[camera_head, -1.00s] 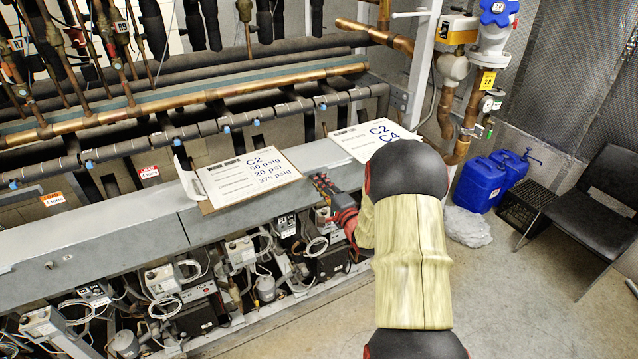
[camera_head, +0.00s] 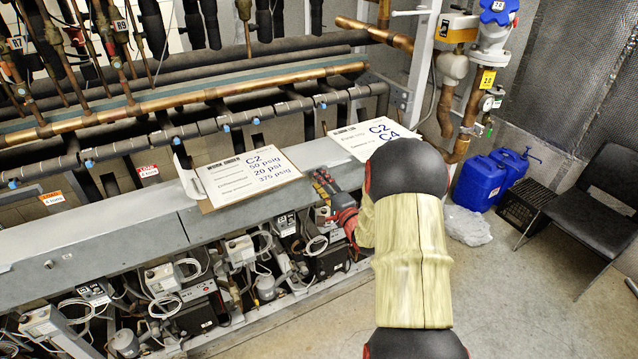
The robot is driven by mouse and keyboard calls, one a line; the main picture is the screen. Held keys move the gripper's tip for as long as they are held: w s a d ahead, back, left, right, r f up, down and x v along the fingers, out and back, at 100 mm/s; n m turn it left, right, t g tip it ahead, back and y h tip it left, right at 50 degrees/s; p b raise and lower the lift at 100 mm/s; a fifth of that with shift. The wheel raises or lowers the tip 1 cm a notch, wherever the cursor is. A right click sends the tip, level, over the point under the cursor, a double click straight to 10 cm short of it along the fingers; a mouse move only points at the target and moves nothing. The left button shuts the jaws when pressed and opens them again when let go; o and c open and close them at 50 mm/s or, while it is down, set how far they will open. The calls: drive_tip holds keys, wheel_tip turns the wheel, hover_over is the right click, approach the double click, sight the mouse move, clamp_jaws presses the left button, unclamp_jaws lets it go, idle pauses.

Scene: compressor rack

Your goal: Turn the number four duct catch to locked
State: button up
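The grey duct (camera_head: 110,236) runs across the rack from the lower left to the middle. A small dark round spot (camera_head: 49,264) sits on its front at the left; I cannot tell whether it is a catch. No catch marked with a four can be made out. My gripper (camera_head: 325,186), dark with red parts, is at the duct's front edge, right of the clipboard labelled C2 (camera_head: 247,178). My arm covers the duct to its right. The fingers are too small and partly hidden to tell whether they are open, or touch anything.
Below the duct are several grey control boxes (camera_head: 162,280) with looped cables. A second sheet (camera_head: 372,136) lies behind my arm. Copper pipes (camera_head: 180,102) run behind the duct. Blue jugs (camera_head: 482,182) and a black chair (camera_head: 590,195) stand at right. Floor shows between.

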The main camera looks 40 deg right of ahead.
drive_tip(key=v, duration=1.2)
drive_tip(key=shift+w, duration=0.1)
drive_tip(key=s+d+f+n+g+h, duration=0.1)
drive_tip(key=s+f+n+g, duration=0.15)
drive_tip(key=f, duration=0.35)
drive_tip(key=s+d+f+n+g, duration=0.1)
drive_tip(key=d+f+g, duration=0.15)
drive_tip(key=f, duration=0.25)
drive_tip(key=s+a+f+n+g, duration=0.1)
drive_tip(key=s+f+n+g, duration=0.3)
drive_tip(key=s+g, duration=0.4)
drive_tip(key=s+a+r+n+y+b, duration=0.1)
drive_tip(key=s+a+r+n+b, duration=0.1)
drive_tip(key=a+r+n, duration=0.2)
drive_tip(key=s+a+r+n+y+b, duration=0.1)
drive_tip(key=a+r+n, duration=0.4)
drive_tip(key=a, duration=1.5)
drive_tip(key=s+a+r+n+t+y+b, duration=0.1)
drive_tip(key=s+a+r+n+y+b, duration=0.1)
drive_tip(key=a+r, duration=1)
drive_tip(key=shift+s+a+r+n+y+b, duration=0.3)
drive_tip(key=shift+s+a+r+n+y, duration=0.15)
drive_tip(key=shift+s+n, duration=0.75)
